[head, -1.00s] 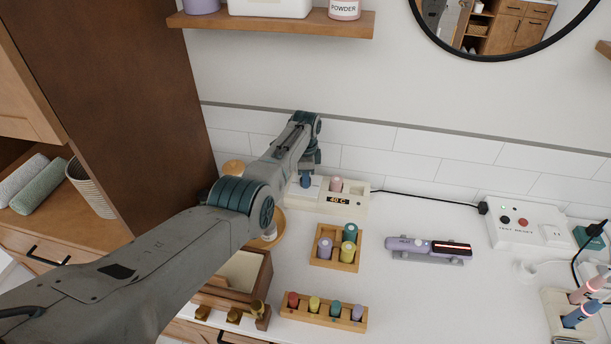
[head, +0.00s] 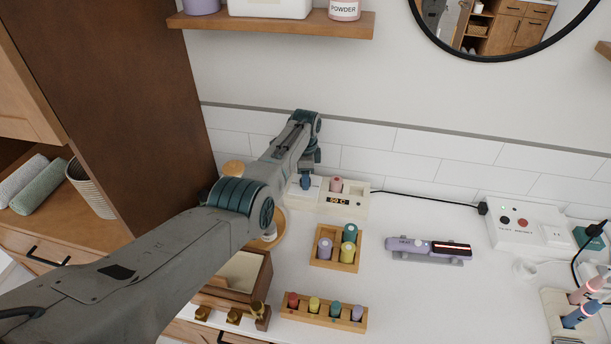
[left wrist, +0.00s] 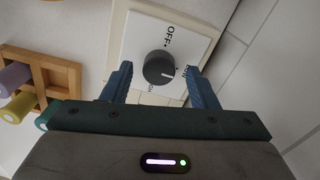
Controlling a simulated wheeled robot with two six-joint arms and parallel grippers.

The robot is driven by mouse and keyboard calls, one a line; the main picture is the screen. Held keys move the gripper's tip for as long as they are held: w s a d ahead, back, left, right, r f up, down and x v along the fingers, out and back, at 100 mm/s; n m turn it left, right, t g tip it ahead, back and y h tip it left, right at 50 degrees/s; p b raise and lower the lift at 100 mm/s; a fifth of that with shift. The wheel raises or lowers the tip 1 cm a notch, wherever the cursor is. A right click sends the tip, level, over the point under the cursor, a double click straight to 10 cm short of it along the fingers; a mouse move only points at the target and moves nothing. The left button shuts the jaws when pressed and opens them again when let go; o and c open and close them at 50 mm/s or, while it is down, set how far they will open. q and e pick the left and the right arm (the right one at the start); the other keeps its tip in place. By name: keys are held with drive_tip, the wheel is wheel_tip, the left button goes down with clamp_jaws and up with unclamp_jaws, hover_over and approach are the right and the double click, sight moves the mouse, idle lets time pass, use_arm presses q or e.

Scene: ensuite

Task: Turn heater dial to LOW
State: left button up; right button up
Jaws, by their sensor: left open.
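The heater (head: 352,212) is a cream box against the tiled wall, with a pink cylinder (head: 336,185) in it and a display reading about 50 C. Its dark round dial (left wrist: 158,68) shows in the left wrist view on a white square plate (left wrist: 137,42). The dial's white mark points right, toward a label partly hidden by a finger. OFF is readable above the dial; another label below is too small to read. My left gripper (left wrist: 158,70) is open, with one blue finger on each side of the dial and visible gaps. It also shows at the heater's left end (head: 306,181). My right gripper is not in view.
A wooden holder with several coloured cylinders (head: 318,259) stands in front of the heater, and a wooden rack (head: 340,322) is nearer. A lilac styling tool (head: 430,247) and a white socket box (head: 527,225) lie right. A brown cabinet (head: 125,80) stands left.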

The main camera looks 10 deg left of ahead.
use_arm(q)
wheel_tip(320, 180, up, 10)
drive_tip(key=b, duration=0.1)
drive_tip(key=shift+r+b, duration=0.25)
drive_tip(key=shift+b, duration=0.1)
drive_tip(key=shift+f, duration=0.1)
